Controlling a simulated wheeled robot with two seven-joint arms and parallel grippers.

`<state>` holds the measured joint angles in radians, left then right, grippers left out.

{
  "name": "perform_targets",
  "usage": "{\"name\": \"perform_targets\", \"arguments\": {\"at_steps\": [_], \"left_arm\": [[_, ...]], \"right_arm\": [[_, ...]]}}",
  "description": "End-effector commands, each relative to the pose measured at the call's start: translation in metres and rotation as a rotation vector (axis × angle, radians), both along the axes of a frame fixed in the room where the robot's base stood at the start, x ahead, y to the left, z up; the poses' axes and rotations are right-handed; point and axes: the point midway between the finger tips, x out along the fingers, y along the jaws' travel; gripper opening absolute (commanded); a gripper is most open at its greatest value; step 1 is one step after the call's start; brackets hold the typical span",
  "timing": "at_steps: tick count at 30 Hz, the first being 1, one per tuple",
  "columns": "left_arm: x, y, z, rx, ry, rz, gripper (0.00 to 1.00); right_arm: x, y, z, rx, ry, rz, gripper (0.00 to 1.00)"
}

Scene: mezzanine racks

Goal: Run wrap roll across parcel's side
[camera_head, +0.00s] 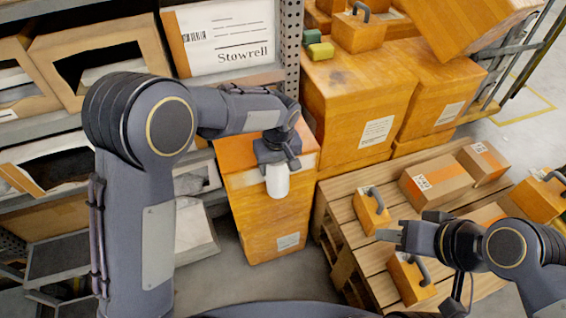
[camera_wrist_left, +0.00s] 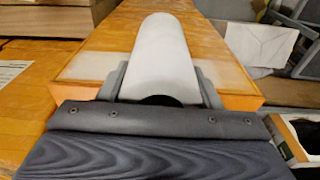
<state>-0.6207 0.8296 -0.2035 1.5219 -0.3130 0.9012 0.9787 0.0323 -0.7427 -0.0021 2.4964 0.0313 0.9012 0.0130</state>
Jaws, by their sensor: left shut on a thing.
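My left gripper (camera_head: 276,156) is shut on a white wrap roll (camera_head: 277,182), which hangs below it in the head view. In the left wrist view the roll (camera_wrist_left: 160,55) points away between the two fingers (camera_wrist_left: 163,88). The parcel (camera_head: 262,217) is a tall orange box with a white label low on its side. The roll is in front of the parcel's upper side; I cannot tell if they touch. A pale translucent band (camera_wrist_left: 88,66) shows on the parcel beside the roll. My right gripper (camera_head: 392,236) is over the pallet; its jaw state is unclear.
A wooden pallet (camera_head: 341,214) at the right holds several small boxes, some with grey handles. Large orange boxes (camera_head: 358,97) are stacked behind. A shelf rack with bins (camera_head: 95,57) stands at the left. Bare floor (camera_head: 222,280) lies in front of the parcel.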

Motion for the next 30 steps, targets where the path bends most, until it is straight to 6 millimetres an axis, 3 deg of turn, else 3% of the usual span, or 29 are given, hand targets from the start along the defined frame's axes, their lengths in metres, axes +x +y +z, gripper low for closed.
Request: {"name": "perform_targets", "arguments": {"at_steps": [30], "left_arm": [[-0.014, 0.046, 0.0, 0.0, -0.002, 0.003, 0.37]], "right_arm": [[0.0, 0.0, -0.008, 0.0, 0.0, 0.0, 0.36]]}}
